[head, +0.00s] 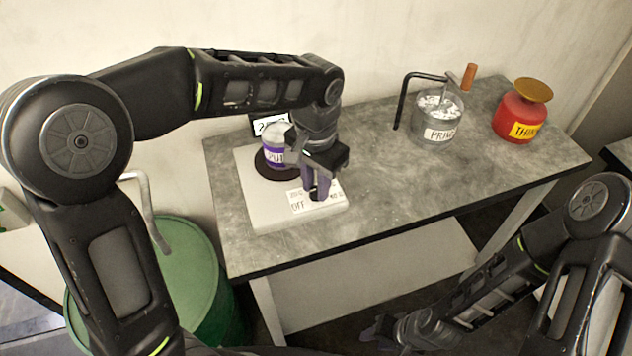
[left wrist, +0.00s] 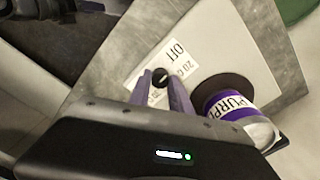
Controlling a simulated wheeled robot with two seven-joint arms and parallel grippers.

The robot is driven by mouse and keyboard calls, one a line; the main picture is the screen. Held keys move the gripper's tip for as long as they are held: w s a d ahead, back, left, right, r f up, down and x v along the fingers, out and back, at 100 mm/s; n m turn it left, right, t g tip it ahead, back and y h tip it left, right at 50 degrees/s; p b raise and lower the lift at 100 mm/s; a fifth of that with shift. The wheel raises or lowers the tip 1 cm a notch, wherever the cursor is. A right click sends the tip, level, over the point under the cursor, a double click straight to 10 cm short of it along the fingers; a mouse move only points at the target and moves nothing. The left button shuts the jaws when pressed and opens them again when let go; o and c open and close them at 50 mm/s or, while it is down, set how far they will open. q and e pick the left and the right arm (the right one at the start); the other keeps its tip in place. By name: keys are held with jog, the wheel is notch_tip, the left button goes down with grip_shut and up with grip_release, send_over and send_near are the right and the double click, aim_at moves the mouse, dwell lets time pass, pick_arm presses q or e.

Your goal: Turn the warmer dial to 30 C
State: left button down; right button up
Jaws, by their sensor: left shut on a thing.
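The warmer (head: 262,212) is a pale flat box on the left part of the grey bench, with a round black plate and a white label reading OFF and other marks. My left gripper (head: 320,192) points down over the label at the warmer's front. In the left wrist view its purple fingers (left wrist: 162,84) are shut on the small black dial (left wrist: 160,76). The dial's pointer and its setting cannot be made out. A purple-labelled can (head: 275,150) stands on the black plate. My right gripper (head: 385,332) is low, in front of the bench; its fingers are dark and unclear.
A small display (head: 270,124) stands behind the can, partly hidden. A green drum (head: 190,280) is at the left.

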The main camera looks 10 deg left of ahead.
pick_arm(q)
jog(key=m, duration=0.4)
jog(key=shift+m+p, duration=0.3)
jog(key=shift+p, duration=0.05)
jog(key=m, duration=0.3)
jog(key=shift+r+m+p, duration=0.1)
jog(key=shift+m+p, duration=0.2)
jog(key=shift+p, duration=0.05)
jog(key=m+p, duration=0.1)
jog(key=m, duration=0.2)
jog(key=shift+m, duration=0.3)
jog(key=m+p, duration=0.1)
jog(key=m, duration=0.2)
jog(key=shift+m, duration=0.3)
jog(key=m+p, duration=0.3)
jog(key=m, duration=0.3)
jog(key=m+p, duration=0.2)
jog(key=m, duration=0.2)
jog(key=shift+m, duration=0.3)
jog(key=shift+m+p, duration=0.65)
jog(key=shift+m, duration=0.45)
